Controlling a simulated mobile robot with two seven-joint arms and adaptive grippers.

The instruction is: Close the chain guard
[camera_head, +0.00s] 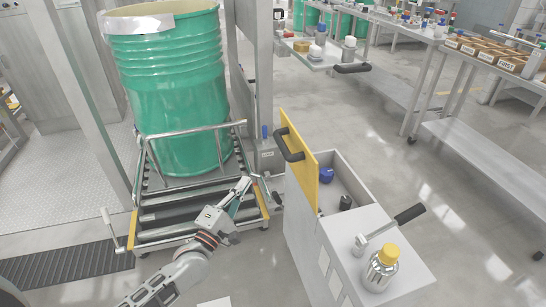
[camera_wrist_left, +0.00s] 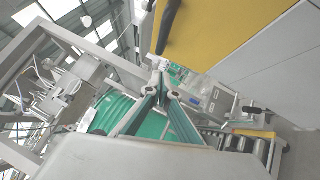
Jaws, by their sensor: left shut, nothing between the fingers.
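The chain guard appears to be the yellow panel (camera_head: 302,160) standing raised on the left edge of a grey cabinet (camera_head: 355,225). A black handle (camera_head: 289,146) sits on its left face. The cabinet is open on top, with a blue part (camera_head: 326,175) and a dark part (camera_head: 346,202) inside. My left gripper (camera_head: 246,185) is shut and empty, left of and below the panel, apart from it. In the left wrist view, the yellow panel (camera_wrist_left: 225,28) and its black handle (camera_wrist_left: 169,26) lie beyond the shut fingertips (camera_wrist_left: 165,84). My right gripper is not in view.
A green drum (camera_head: 180,105) stands on a roller conveyor (camera_head: 180,212) with a metal rail, just behind my left gripper. A lever with a black grip (camera_head: 410,214) and a yellow-capped bottle (camera_head: 381,270) are on the cabinet top. Floor right of the cabinet is clear.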

